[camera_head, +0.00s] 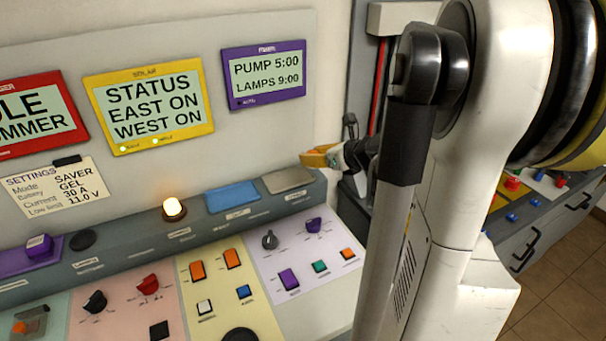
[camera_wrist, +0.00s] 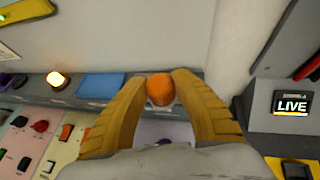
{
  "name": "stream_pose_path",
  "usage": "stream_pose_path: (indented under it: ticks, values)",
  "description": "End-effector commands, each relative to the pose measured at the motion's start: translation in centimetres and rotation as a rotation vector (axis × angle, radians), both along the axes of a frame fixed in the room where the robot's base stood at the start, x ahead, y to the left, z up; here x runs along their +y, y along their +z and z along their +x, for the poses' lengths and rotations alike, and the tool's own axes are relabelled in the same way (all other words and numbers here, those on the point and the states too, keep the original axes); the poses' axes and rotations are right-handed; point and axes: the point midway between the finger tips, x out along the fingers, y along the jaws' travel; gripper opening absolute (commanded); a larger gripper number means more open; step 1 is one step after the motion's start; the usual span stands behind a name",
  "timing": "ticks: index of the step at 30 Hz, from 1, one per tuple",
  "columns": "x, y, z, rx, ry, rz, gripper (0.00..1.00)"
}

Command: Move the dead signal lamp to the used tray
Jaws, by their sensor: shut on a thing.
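My gripper (camera_wrist: 160,85) is shut on an unlit orange signal lamp (camera_wrist: 160,92), held between its two yellow fingers in the wrist view. In the head view my gripper (camera_head: 318,156) is above the right end of the console ledge, partly hidden by my arm. A lit signal lamp (camera_head: 173,208) stands on the ledge, also at left in the wrist view (camera_wrist: 57,80). A blue tray (camera_head: 232,196) and a grey tray (camera_head: 290,179) lie to its right, both empty in the head view. Their labels are too small to read, so I cannot tell which is the used tray.
The sloping panel (camera_head: 262,255) below the ledge carries several switches and knobs. A black round socket (camera_head: 83,239) and a purple block (camera_head: 39,246) sit at the ledge's left. Displays hang on the wall behind. A grey box with a LIVE sign (camera_wrist: 292,104) stands at right.

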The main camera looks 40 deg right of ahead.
Motion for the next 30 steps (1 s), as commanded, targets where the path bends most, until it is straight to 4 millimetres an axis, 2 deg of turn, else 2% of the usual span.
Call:
stream_pose_path:
  ticks: [1,6,12,17,24,30]
  values:
    - [0.3,-1.2,1.4,0.0,0.005,-0.002,0.01]
    - [0.9,-3.8,5.6,0.0,0.003,-0.002,0.01]
    - [1.3,-5.4,8.5,0.0,0.0,-0.001,0.01]
    - [1.4,-6.1,9.0,0.0,-0.001,0.0,0.01]
    - [1.3,-9.6,9.0,0.0,-0.002,-0.001,0.01]
    - [1.3,-9.5,9.0,0.0,-0.002,-0.001,0.01]
